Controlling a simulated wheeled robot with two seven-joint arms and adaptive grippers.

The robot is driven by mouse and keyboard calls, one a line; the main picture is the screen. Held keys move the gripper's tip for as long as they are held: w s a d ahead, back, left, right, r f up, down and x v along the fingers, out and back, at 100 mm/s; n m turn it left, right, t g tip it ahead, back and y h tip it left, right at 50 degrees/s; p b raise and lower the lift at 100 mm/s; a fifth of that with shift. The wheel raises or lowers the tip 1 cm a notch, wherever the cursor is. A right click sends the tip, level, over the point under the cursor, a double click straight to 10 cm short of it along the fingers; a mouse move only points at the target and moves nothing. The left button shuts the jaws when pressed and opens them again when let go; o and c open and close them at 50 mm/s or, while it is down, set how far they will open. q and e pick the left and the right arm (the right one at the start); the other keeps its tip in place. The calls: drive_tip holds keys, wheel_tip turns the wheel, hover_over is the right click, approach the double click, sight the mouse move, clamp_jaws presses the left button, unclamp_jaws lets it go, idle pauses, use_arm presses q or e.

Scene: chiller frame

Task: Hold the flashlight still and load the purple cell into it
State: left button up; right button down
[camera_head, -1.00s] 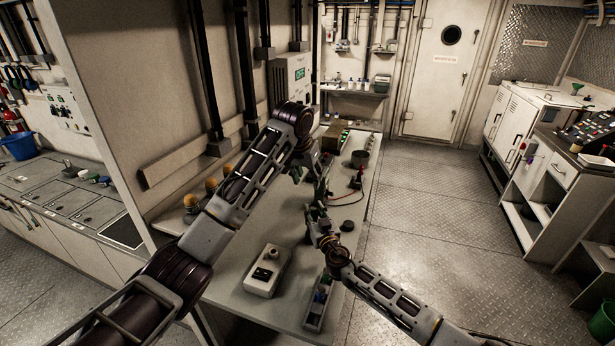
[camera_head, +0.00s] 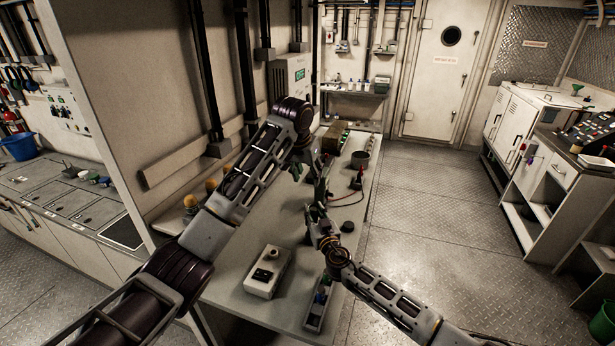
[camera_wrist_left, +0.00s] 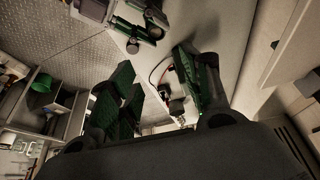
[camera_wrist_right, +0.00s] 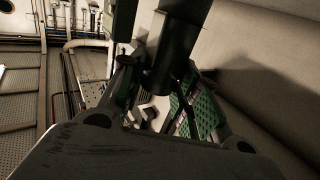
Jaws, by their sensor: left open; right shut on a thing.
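The flashlight appears as a dark cylinder (camera_wrist_right: 178,45) in the right wrist view. My right gripper (camera_head: 316,212) is shut on it above the table, just below my left gripper in the head view. My left gripper (camera_head: 322,185) is open. In the left wrist view, the gap between its green-padded fingers (camera_wrist_left: 165,88) looks empty. My right gripper also shows at the top of that view (camera_wrist_left: 142,22). I cannot make out the purple cell; it may be hidden or too small to tell.
A narrow tray (camera_head: 314,319) with small coloured items lies at the table's near edge. A white box (camera_head: 266,272) sits left of it. A red-topped device (camera_head: 358,180), a dark round piece (camera_head: 347,227) and a dark pot (camera_head: 360,158) stand on the table (camera_head: 225,284).

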use_arm(q)
wheel_tip(320, 180, up, 8)
idle(1.4)
drive_tip(key=shift+f, duration=0.1)
use_arm(e)
drive_tip(key=c, duration=1)
unclamp_jaws()
drive_tip(key=shift+o, duration=0.2)
drive_tip(key=shift+s, duration=0.15)
drive_tip(key=v, duration=1.1)
drive_tip(key=shift+s+d, duration=0.2)
drive_tip(key=shift+s, duration=0.1)
use_arm(q)
drive_tip(key=shift+f, duration=0.1)
use_arm(e)
drive_tip(key=shift+s, duration=0.1)
